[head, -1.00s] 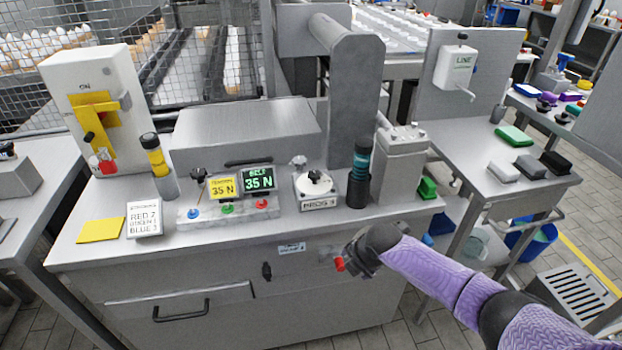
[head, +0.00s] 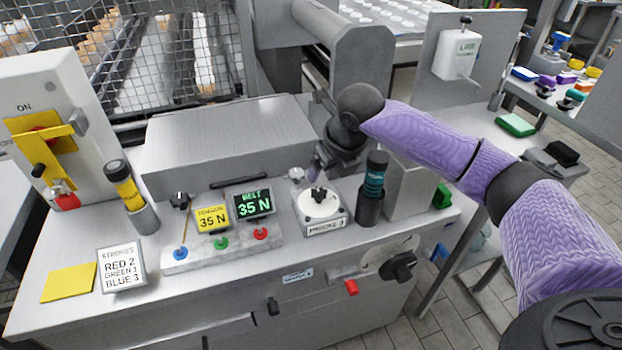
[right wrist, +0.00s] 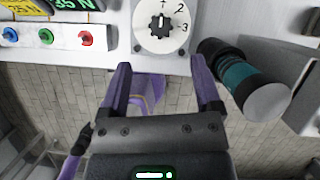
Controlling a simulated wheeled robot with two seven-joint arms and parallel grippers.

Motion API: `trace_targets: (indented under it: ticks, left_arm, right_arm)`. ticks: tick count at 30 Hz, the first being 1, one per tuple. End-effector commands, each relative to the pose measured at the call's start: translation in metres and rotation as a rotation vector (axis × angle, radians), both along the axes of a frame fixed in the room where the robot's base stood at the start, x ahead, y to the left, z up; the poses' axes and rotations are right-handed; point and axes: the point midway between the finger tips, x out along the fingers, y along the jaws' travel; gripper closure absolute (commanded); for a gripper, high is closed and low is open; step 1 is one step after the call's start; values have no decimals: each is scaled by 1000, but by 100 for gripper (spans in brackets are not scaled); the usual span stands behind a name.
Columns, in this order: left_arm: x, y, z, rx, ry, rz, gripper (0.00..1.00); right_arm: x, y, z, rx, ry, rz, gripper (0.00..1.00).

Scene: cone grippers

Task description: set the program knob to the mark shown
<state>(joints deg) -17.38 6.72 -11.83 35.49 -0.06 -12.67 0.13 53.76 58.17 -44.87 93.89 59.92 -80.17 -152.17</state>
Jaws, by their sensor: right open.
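The program knob (head: 319,194) is a small black knob on a round white dial, on a white box on the bench. The plate (head: 326,226) on the box's front seems to read PROG 3. In the right wrist view the knob (right wrist: 160,25) is at the top, with marks 1, 2 and 3 around it; I cannot tell surely which it points at. My right gripper (head: 316,166) is above and behind the dial. In the right wrist view its purple fingers (right wrist: 162,78) are apart and empty, clear of the knob in the picture.
A dark cylinder with a teal band (head: 373,188) stands right of the dial. A strokes card (head: 121,268) and yellow sheet (head: 69,283) lie further left.

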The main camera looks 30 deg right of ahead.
Motion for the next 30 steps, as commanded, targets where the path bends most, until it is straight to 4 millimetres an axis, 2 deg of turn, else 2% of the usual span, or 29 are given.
trace_targets:
  ticks: [1,3,6,9,13,20,23,30]
  left_arm:
    - [-7,2,-10,3,15,-1,41]
    - [-16,7,-19,13,37,-4,41]
    - [-28,17,-28,30,63,-6,41]
    - [-31,21,-35,37,70,-3,41]
    - [-31,24,-38,42,72,-1,41]
    - [-28,27,-37,46,67,-3,41]
    - [-27,27,-37,47,66,-3,41]
    - [-25,26,-37,45,64,-7,41]
  right_arm:
    - [4,0,-17,0,5,-2,19]
    - [11,0,-36,2,6,-2,19]
    - [20,-1,-57,0,5,-3,19]
    - [27,-1,-72,2,4,-4,19]
    - [31,-1,-80,-1,2,-3,19]
    - [32,-2,-80,-1,0,-3,19]
    - [32,-2,-80,-1,0,-3,35]
    - [32,-2,-80,-1,1,-4,86]
